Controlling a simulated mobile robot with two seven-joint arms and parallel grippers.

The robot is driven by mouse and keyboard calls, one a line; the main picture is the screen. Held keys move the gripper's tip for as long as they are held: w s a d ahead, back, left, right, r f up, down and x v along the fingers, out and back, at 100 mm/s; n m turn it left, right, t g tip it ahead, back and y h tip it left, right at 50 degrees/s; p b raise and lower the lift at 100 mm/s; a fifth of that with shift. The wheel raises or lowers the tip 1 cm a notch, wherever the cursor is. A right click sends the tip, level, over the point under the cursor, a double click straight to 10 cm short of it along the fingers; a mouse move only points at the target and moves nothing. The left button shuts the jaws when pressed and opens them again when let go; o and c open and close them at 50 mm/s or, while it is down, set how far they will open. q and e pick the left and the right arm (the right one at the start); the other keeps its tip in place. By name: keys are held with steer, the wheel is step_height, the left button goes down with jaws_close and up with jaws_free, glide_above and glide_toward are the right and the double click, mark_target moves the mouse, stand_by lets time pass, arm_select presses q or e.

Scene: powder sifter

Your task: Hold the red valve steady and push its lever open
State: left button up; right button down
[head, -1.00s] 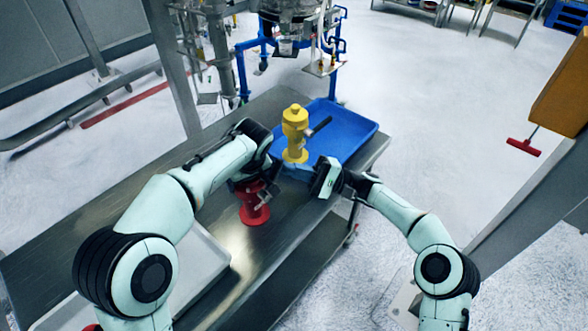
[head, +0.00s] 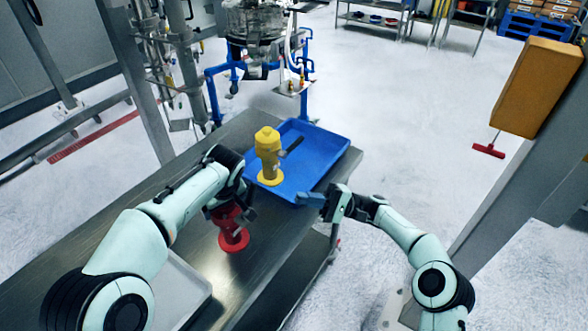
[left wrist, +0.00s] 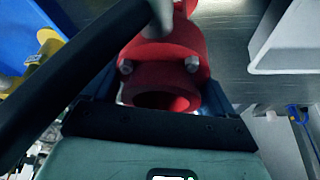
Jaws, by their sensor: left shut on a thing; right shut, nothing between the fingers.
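The red valve (head: 233,238) stands upright on the steel table. My left gripper (head: 226,208) is shut around its upper part, and the gripper and forearm hide much of it. In the left wrist view the valve's red flange with bolts (left wrist: 165,60) sits between the fingers (left wrist: 160,100). A dark lever (left wrist: 75,75) crosses the left of that view, close to the camera. My right gripper (head: 310,200) is shut and empty, to the right of the valve and apart from it, its fingertips pointing left.
A yellow valve (head: 268,150) with a black lever stands at the blue tray (head: 325,160) behind the red valve. A pale tray (head: 185,290) lies at the near left. The steel table (head: 265,265) is bare between the red valve and its right edge.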

arm_select(q)
steer(key=o, duration=1.5)
steer(key=shift+c, duration=0.2)
